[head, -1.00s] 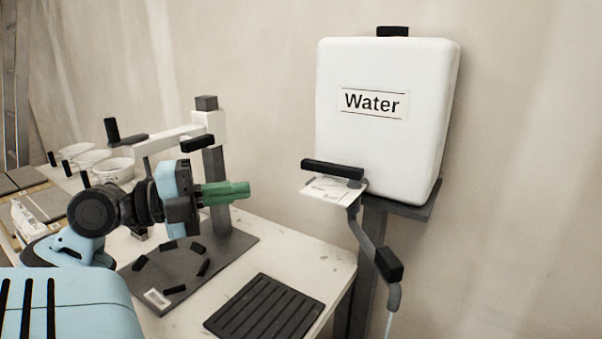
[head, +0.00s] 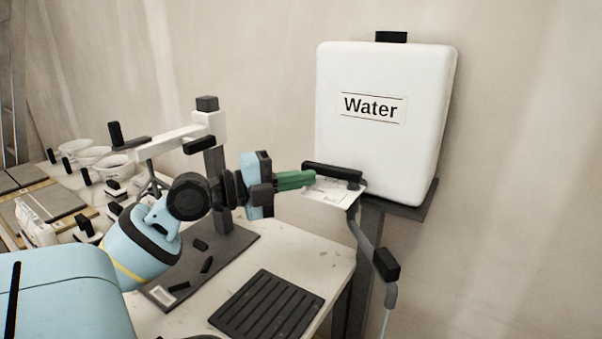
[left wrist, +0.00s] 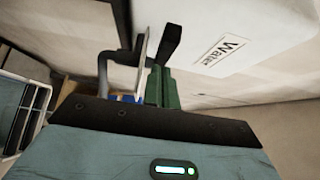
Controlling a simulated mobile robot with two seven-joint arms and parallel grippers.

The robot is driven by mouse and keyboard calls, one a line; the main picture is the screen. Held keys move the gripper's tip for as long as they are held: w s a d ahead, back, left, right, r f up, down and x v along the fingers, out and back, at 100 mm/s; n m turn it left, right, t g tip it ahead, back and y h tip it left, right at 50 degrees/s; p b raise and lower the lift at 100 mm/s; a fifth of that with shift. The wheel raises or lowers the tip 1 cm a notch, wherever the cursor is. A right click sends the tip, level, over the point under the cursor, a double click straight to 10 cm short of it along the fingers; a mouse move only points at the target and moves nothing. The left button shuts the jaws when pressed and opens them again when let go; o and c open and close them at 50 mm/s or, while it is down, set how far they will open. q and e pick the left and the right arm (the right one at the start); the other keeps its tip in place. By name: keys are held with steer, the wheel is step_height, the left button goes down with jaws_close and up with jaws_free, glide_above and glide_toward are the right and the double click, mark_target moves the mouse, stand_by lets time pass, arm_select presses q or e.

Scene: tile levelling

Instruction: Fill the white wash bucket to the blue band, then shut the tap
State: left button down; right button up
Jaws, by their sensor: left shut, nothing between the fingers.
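The white water tank (head: 385,135) labelled "Water" stands on a bracket at the wall. Its tap has a black lever (head: 333,172) over a white card (head: 330,192), and a grey spout pipe (head: 362,235) runs down from it. A thin pale-blue stream (head: 386,322) runs from the spout's end. My left gripper (head: 313,178) has green fingers, shut and empty, their tips at the lever's left end; whether they touch it I cannot tell. In the left wrist view, the green fingers (left wrist: 161,88) are beside the black lever (left wrist: 170,45).
A worktop carries a black ribbed mat (head: 266,305) and a dark stand (head: 213,165) with a white arm. Several white bowls (head: 110,166) and tiles (head: 50,204) lie at the left. The wall right of the tank is clear.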

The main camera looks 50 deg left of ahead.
arm_select(q)
steer(key=shift+w+a, duration=0.2)
steer(key=shift+w, duration=0.2)
steer(key=shift+w+a+r+b, duration=0.25)
steer(key=shift+w+a+b, duration=0.4)
steer(key=shift+b, duration=0.35)
